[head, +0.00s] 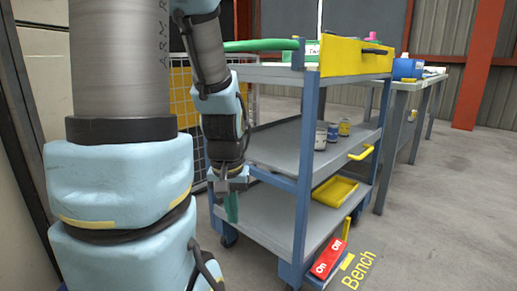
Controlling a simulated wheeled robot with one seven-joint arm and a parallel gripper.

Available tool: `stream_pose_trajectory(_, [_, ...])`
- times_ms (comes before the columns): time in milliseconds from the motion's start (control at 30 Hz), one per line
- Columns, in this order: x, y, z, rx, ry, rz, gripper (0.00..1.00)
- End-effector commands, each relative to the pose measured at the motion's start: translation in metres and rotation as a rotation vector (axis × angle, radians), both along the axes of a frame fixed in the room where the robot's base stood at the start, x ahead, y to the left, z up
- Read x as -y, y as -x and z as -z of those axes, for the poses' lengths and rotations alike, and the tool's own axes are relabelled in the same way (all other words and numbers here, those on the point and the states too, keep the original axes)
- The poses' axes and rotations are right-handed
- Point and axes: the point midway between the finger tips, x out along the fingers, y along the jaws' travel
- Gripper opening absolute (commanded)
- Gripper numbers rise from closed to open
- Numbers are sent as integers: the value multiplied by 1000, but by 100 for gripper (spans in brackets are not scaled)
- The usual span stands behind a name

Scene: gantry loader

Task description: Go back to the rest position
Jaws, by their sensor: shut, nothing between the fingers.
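My gripper (231,205) points downward in the head view, beside the left end of the cart. It looks shut, with green fingers and nothing visible between them. The fingertips are at about the height of the cart's lowest shelf and appear apart from it. My own arm fills the left part of the view. No marker of a rest position shows.
The grey cart (292,228) with blue posts stands close on the right. A bench (422,84) stands behind. Floor at right (455,190) is clear.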

Motion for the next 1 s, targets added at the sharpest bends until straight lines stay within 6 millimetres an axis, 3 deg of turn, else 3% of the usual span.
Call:
stream_pose_trajectory(33, [-9, 8, -6, 4, -3, -10, 0])
stream_pose_trajectory(367, [-7, 7, -76, 0, -4, -3, 0])
stream_pose_trajectory(1000, [-7, 6, -270, 1, -3, -2, 0])
